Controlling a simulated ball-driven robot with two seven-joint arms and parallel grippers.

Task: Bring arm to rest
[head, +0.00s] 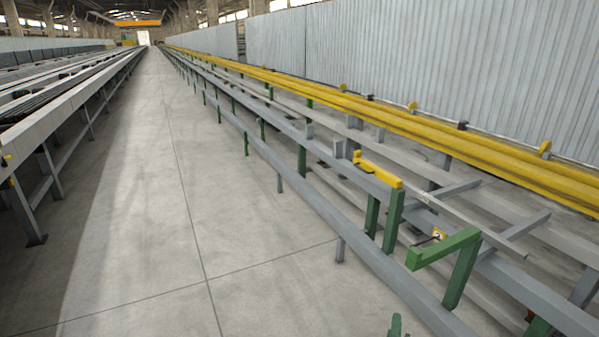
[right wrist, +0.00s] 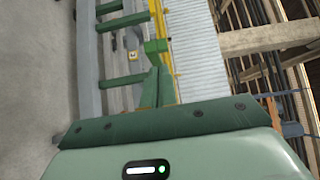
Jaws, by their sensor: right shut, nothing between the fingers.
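My right gripper (head: 396,325) barely shows at the bottom edge of the head view, as a small green tip right of centre. It appears in front of the grey rails, with no visible contact. In the right wrist view my green housing with a small lit panel fills the bottom, and the right gripper (right wrist: 157,78) is shut with nothing held. Most of my right arm is hidden. My left gripper and left arm are out of view.
The runout table (head: 365,245), with grey rails and green posts, runs along the right. Its green bracket (head: 445,247) and yellow-topped stop (head: 378,170) stick up. Yellow beams (head: 440,130) lie behind. Another long table (head: 60,110) stands left. The concrete floor (head: 140,215) between is clear.

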